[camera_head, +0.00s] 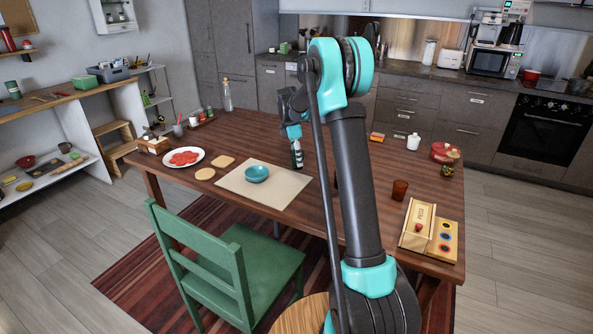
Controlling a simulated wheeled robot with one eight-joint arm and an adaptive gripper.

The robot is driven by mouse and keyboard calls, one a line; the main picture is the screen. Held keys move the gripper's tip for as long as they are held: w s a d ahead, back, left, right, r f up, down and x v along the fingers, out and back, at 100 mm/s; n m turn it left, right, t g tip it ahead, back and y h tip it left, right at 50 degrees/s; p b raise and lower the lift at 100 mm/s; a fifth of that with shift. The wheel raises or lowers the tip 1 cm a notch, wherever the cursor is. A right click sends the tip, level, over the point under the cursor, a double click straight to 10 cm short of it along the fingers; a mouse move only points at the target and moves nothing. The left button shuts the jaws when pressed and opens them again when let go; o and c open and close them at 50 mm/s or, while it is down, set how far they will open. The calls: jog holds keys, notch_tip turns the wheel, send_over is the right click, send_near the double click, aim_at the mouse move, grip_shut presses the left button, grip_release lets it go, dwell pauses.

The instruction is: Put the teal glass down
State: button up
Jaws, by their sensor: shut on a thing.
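My gripper (297,158) hangs over the far middle of the wooden table (345,215), fingers pointing down, beyond and to the right of the teal bowl. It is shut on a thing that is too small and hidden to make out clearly. I take it to be the teal glass, since no glass of that colour stands in sight on the table. I cannot tell how high it is above the table. The teal bowl (257,174) sits on a beige placemat (292,191). My arm hides part of the table's middle.
A brown glass (400,190) and a wooden box (417,227) stand at the right. A clear bottle (227,95) stands at the far left edge. A green chair (225,265) stands in front.

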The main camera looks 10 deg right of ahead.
aim_at(293, 166)
jog(key=shift+f, duration=2.9)
jog(key=shift+f, duration=0.15)
jog(key=o, duration=1.2)
jog(key=r, duration=0.4)
jog(key=a+r, duration=0.1)
jog(key=r, duration=0.6)
jog(key=shift+s+a+r, duration=0.1)
jog(key=shift+a+r, duration=0.2)
jog(key=s+d+m+t+y, duration=0.1)
jog(key=s+d+m+t, duration=0.15)
jog(key=s+m, duration=1.2)
jog(key=s+d+f+m, duration=0.1)
jog(key=s+f, duration=0.3)
jog(key=s, duration=0.9)
jog(key=s+d+f+m+t, duration=0.1)
jog(key=s+f+m, duration=0.2)
jog(key=s, duration=1.1)
notch_tip(293, 166, down, 2)
jog(key=shift+f+m+y, duration=0.25)
jog(key=shift+m+y, duration=0.1)
jog(key=shift+y, duration=0.05)
